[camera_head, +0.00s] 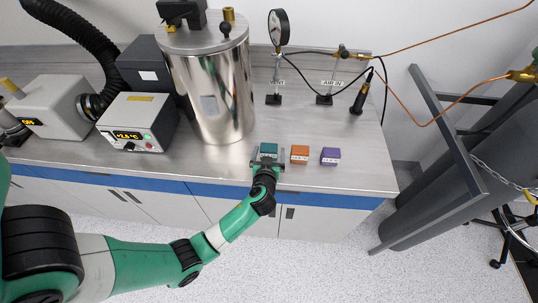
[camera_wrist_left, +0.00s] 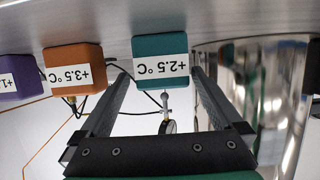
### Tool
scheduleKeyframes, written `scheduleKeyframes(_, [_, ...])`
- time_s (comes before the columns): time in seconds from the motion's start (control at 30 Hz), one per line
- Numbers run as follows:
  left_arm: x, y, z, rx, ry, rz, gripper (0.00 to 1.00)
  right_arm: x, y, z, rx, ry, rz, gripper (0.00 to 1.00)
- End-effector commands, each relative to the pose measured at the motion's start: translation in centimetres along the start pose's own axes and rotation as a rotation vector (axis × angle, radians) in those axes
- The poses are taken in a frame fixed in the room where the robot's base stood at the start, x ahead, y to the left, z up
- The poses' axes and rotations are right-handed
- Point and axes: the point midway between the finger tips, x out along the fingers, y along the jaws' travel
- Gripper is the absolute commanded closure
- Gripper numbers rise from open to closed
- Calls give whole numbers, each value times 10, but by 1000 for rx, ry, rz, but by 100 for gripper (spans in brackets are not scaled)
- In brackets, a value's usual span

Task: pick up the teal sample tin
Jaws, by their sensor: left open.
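The teal sample tin (camera_head: 268,149) stands on the steel bench near its front edge, left of the orange and purple tins. In the left wrist view, which is upside down, the teal tin (camera_wrist_left: 160,46) carries a white +2.5 °C label. My left gripper (camera_head: 267,162) is open at the near side of the teal tin. In the left wrist view its two fingers (camera_wrist_left: 161,78) point toward the tin, one on each side of it. I cannot tell whether either finger touches it. My right gripper is not in view.
An orange tin (camera_head: 299,155) and a purple tin (camera_head: 330,157) stand to the right. A tall steel cylinder (camera_head: 212,95) stands behind to the left. A gauge (camera_head: 279,28) and gas fittings are at the back. The bench's right front is clear.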

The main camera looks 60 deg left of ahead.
Motion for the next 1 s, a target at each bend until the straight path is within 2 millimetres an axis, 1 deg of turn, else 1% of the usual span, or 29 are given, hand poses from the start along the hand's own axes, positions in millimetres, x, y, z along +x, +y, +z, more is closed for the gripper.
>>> scheduleKeyframes(0.07, [7, -2, -2, -1, 0, -3, 0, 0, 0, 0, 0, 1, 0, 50])
scheduleKeyframes(0.2, [32, -5, -7, -3, 0, -4, 0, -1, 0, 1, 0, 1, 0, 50])
scheduleKeyframes(0.3, [46, -4, -5, -1, 0, -3, 0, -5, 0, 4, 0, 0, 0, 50])
scheduleKeyframes(0.4, [51, -3, -6, -1, 1, 0, 0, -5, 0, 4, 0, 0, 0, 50])
scheduleKeyframes(0.57, [51, -3, -6, -1, 0, 0, 0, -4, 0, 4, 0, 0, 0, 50])
scheduleKeyframes(0.67, [50, -3, -6, -1, 0, 0, 16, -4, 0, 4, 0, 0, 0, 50])
scheduleKeyframes(0.8, [50, -3, -6, -1, 0, 0, 41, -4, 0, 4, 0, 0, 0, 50])
scheduleKeyframes(0.97, [50, -3, -6, -1, 0, 0, 70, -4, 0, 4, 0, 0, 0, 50])
scheduleKeyframes(1.0, [50, -3, -6, -1, 0, 0, 77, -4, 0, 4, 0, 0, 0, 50])
